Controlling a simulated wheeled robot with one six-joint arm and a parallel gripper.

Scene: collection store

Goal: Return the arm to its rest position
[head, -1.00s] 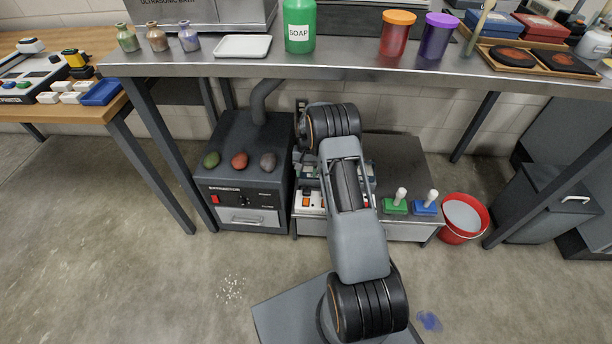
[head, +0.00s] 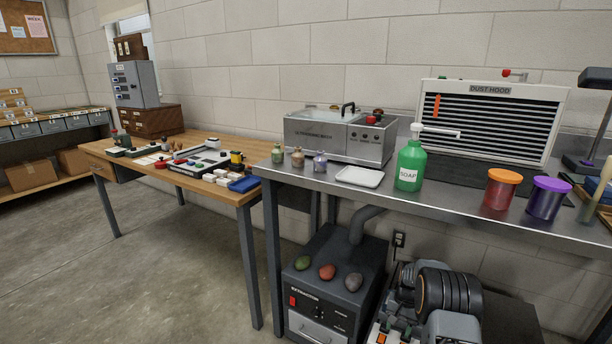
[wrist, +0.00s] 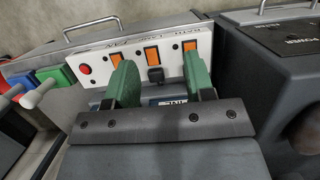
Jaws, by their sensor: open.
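In the wrist view a white power strip (wrist: 107,53) shows upside down, with several orange rocker switches, a round red button and a black plug (wrist: 155,74). The label reading BATH is above the rightmost orange switch (wrist: 191,43) there. My gripper (wrist: 158,62) is open, its two green fingers pointing at the strip. The right finger overlaps the lower edge of the BATH switch; contact cannot be told. In the head view only an orange switch at the strip's left end (head: 381,338) shows low down, beside my arm.
The dark extraction box (head: 335,283) stands left of the strip under the steel bench (head: 460,205). A green soap bottle (head: 409,166) and jars stand on the bench. Green and blue levers (wrist: 50,83) are on the other side of the strip.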

